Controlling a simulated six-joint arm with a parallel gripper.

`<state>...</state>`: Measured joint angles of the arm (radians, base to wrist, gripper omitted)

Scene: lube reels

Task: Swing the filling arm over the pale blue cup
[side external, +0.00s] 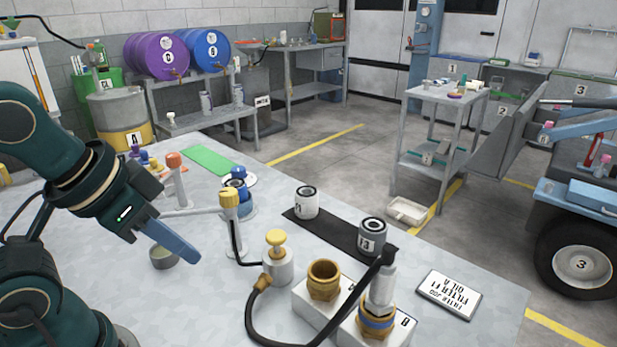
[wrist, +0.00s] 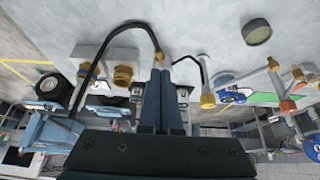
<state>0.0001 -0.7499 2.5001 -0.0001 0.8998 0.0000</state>
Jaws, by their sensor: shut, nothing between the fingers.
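The yellow cap also shows in the wrist view (wrist: 207,101). Blue round pieces (side external: 246,208) stand just behind that head. A small grey cup with olive contents (side external: 164,262) sits on the bench, and it shows in the wrist view (wrist: 257,33). I cannot tell which piece is the pale blue cup. My gripper (side external: 194,257) is shut and empty, above the bench between the grey cup and the yellow-capped head. It touches neither visibly.
A yellow-knobbed pump (side external: 277,262) with a black hose stands to the right. Brass fittings (side external: 324,280) sit on white blocks. Two cans (side external: 306,203) stand on a black mat. A green mat (side external: 209,160) lies farther back. Bare bench lies around the grey cup.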

